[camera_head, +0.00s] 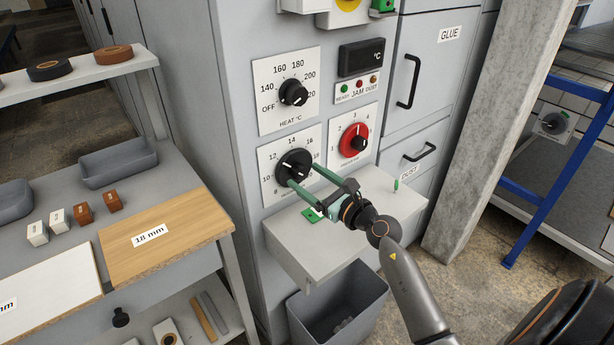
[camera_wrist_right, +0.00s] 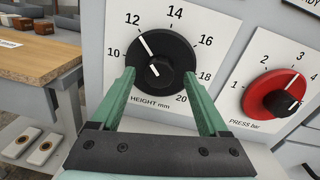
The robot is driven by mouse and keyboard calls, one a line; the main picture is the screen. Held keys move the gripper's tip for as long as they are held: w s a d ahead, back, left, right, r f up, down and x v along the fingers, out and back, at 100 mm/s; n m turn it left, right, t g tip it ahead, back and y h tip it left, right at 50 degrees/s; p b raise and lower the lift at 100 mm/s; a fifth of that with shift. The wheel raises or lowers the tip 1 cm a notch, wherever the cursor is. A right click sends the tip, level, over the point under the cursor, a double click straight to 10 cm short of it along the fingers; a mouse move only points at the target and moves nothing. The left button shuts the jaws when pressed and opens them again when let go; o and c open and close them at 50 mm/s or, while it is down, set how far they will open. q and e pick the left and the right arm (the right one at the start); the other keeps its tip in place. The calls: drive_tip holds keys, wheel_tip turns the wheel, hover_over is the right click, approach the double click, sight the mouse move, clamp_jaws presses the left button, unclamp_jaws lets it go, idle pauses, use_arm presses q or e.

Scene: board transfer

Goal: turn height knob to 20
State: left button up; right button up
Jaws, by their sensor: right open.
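The height knob (camera_head: 291,168) is a round black knob on a white dial plate on the grey machine front. In the right wrist view the knob (camera_wrist_right: 160,62) has a white line pointing to the upper left, near the 12 mark; the 20 mark is at the lower right. My right gripper (camera_head: 302,176) is open, its two green fingers reaching toward the knob. In the wrist view the fingertips (camera_wrist_right: 158,75) stand on the left and right of the knob's lower half. I cannot tell whether they touch it. My left gripper is not in view.
The red pressure knob (camera_head: 353,140) is close on the right, and the black heat knob (camera_head: 293,92) is above. A grey shelf (camera_head: 290,240) juts out under my right gripper, over a grey bin (camera_head: 366,293). A workbench with boards (camera_head: 185,238) stands at left.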

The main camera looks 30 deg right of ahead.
drive_tip(key=shift+w, duration=0.45)
clamp_jaws()
idle(0.4)
